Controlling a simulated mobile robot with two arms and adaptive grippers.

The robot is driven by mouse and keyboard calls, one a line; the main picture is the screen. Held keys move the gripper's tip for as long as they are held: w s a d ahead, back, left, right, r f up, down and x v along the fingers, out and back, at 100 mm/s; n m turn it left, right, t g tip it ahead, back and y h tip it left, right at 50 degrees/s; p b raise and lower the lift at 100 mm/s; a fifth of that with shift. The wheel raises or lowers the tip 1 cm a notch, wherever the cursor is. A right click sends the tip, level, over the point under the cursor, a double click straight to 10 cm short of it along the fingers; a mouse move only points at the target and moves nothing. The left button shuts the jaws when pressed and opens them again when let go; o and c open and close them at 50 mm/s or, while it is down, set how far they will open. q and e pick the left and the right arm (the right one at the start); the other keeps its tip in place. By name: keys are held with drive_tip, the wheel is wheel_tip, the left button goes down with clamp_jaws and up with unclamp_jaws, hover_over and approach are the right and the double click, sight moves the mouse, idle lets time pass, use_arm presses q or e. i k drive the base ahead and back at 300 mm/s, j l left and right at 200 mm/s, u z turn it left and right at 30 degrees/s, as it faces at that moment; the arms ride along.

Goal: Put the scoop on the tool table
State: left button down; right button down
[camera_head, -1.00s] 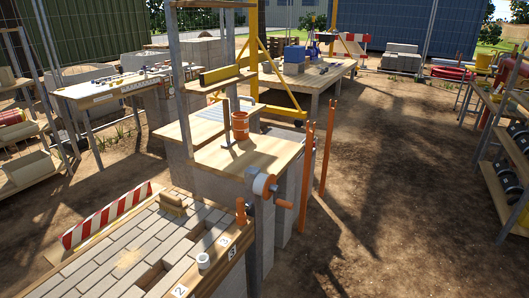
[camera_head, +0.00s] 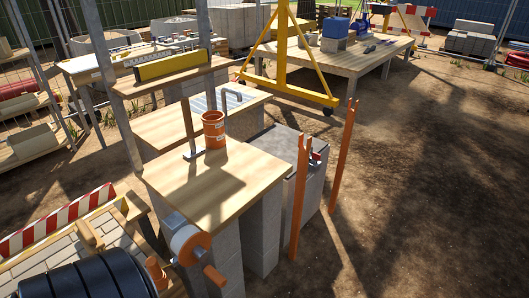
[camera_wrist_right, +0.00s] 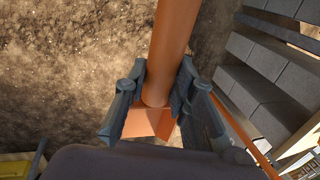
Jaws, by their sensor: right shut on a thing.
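In the right wrist view my right gripper (camera_wrist_right: 155,118) is shut on an orange thing that looks like the scoop (camera_wrist_right: 170,50). A thick round bar runs up from between the fingers, and a flat orange part (camera_wrist_right: 148,122) shows below it. Its far end is out of view. Bare dirt lies beneath it. Neither gripper shows in the head view. A pale table with small tools (camera_head: 72,68) stands at the back left, and a larger wooden table (camera_head: 345,62) stands at the back centre. I cannot tell which is the tool table.
A wooden-topped block stand (camera_head: 245,175) holds an orange cup (camera_head: 213,130). An orange-handled crank (camera_head: 188,245) juts from its front. Two orange posts (camera_head: 300,195) stand to its right. A yellow frame (camera_head: 283,60) stands before the larger table. Open dirt lies at the right.

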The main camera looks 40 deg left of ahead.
sight(241, 184)
drive_tip(key=i+l+u, duration=0.1)
drive_tip(key=i, duration=0.35)
drive_tip(key=i+l+u, duration=0.15)
drive_tip(key=i, duration=0.3)
drive_tip(key=i+l+u, duration=0.1)
drive_tip(key=i+l, duration=0.15)
drive_tip(key=i, duration=0.2)
drive_tip(key=u, duration=2.25)
